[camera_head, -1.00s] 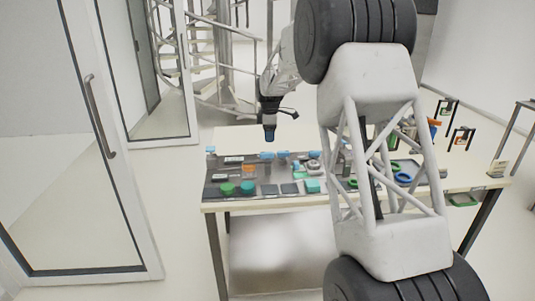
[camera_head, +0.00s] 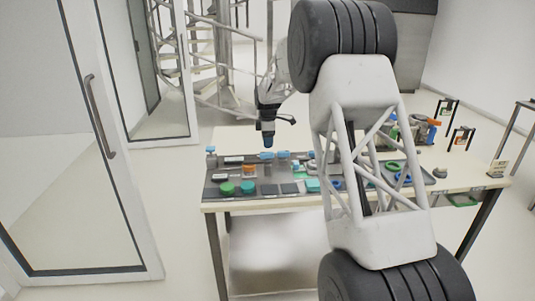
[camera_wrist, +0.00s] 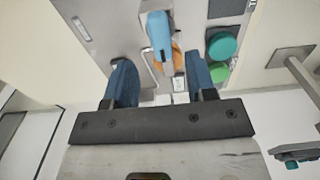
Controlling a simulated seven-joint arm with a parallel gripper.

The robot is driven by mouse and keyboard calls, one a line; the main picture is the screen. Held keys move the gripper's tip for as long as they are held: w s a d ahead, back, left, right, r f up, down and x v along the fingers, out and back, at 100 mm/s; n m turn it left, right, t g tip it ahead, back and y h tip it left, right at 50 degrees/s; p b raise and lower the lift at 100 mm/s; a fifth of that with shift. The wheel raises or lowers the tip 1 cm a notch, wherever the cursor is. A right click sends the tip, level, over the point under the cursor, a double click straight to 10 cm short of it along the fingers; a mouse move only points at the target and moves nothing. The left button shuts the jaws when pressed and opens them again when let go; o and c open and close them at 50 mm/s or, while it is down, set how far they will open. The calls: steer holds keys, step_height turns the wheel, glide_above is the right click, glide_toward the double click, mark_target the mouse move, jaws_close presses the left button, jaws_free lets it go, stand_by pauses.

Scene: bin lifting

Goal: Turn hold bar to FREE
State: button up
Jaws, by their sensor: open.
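A blue bar (camera_wrist: 160,35), likely the hold bar, stands up from the grey panel (camera_wrist: 113,20) in the wrist view, just beyond my fingertips. Blue handles (camera_head: 268,154) show on the panel (camera_head: 215,180) in the head view; I cannot tell for certain which is the hold bar. No FREE marking is readable. My gripper (camera_head: 268,146) points down above the panel's back part, close to these handles. In the wrist view my gripper (camera_wrist: 155,75) is open, with its blue fingers apart and nothing between them. An orange part (camera_wrist: 177,58) sits partly hidden behind the blue bar.
Green round knobs (camera_head: 227,188) stand at the panel's front left, and an orange part (camera_head: 249,168) behind them. My arm covers the panel's right-middle part. Small black stands (camera_head: 461,138) are at the table's right. The table top (camera_head: 235,138) behind the panel's left is clear.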

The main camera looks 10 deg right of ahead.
mark_target(267, 152)
steer(key=shift+f, duration=3)
jaws_close()
